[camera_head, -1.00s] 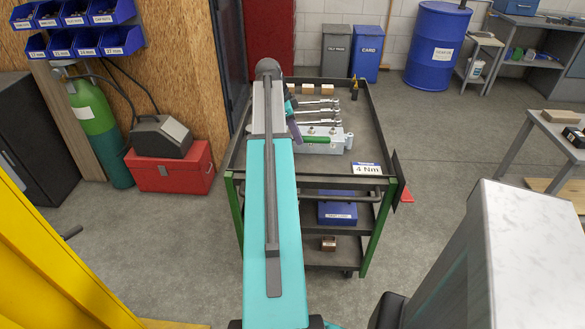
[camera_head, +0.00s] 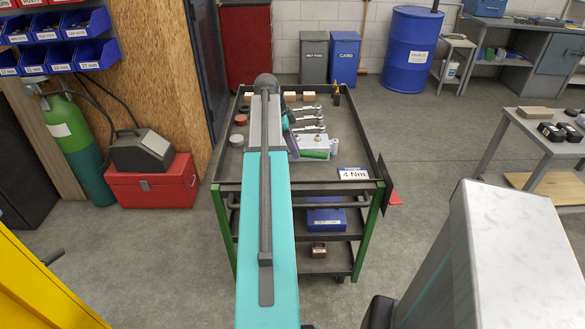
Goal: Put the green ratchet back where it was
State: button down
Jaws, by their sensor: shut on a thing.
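The green ratchet (camera_head: 315,154) shows as a green handle at the near side of a light grey block (camera_head: 318,142) on the cart's top tray. Its left end is hidden behind my arm. My gripper (camera_head: 290,122) shows only as a teal piece at the right of my arm's far end. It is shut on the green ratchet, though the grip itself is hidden. I cannot tell whether the handle touches the block. Several silver ratchets (camera_head: 309,119) lie side by side just beyond the block.
The dark cart tray (camera_head: 350,150) has raised rims. A "4 Nm" sign (camera_head: 354,174) stands at its front right. Wooden blocks (camera_head: 290,96) and a small dark bottle (camera_head: 336,94) stand at the back. Round red and dark items lie left of my arm. The tray's right side is mostly clear.

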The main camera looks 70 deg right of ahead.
jog(key=shift+f+p, duration=0.3)
jog(key=shift+f, duration=1.85)
jog(key=shift+f+p, duration=0.35)
jog(key=shift+f, duration=1.5)
jog(key=shift+f, duration=0.15)
jog(key=c, duration=1.6)
grip_release()
jog(key=shift+o, duration=0.2)
jog(key=shift+r, duration=0.25)
jog(key=shift+b+v, duration=1.1)
jog(key=shift+v, duration=4.8)
